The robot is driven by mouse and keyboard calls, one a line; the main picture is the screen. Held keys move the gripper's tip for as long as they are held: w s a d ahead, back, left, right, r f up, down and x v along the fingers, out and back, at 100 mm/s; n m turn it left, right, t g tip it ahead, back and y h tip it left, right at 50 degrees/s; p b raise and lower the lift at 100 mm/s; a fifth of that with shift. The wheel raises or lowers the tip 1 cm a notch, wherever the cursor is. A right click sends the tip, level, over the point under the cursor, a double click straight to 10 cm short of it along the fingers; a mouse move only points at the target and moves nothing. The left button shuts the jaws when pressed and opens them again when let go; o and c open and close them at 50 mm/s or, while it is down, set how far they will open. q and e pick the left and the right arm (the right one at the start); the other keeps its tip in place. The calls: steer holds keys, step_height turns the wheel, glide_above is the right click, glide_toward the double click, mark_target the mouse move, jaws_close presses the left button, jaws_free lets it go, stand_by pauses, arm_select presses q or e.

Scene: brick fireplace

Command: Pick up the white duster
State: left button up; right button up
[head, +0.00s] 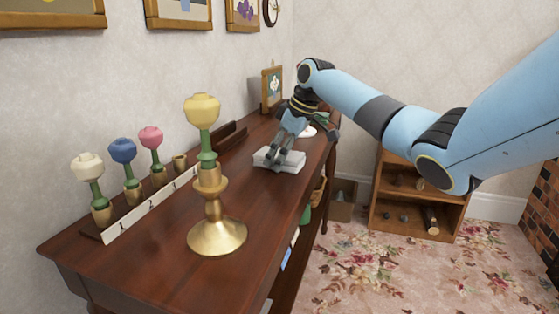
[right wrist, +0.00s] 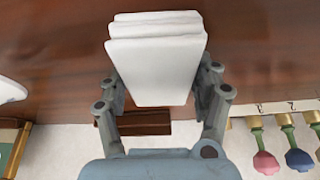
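The white duster (head: 288,163) is a folded, layered white pad on the dark wooden table. In the right wrist view the duster (right wrist: 157,60) fills the space between the fingers. My right gripper (head: 281,157) reaches down onto the duster, with one finger along each side of it. In the right wrist view the right gripper (right wrist: 160,85) has its fingers wide apart, tips close against the duster's side edges and partly hidden by it. I cannot tell whether they press on it. The duster appears to rest on the table. My left gripper is out of view.
A brass candlestick (head: 215,235) with a yellow flower stands at the near edge. A picture frame (head: 271,88) stands at the far end. A low wooden shelf (head: 415,205) stands beyond.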

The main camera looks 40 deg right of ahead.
steer(key=c, duration=0.5)
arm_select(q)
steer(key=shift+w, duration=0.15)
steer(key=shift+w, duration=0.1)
arm_select(e)
steer(key=shift+r, duration=0.1)
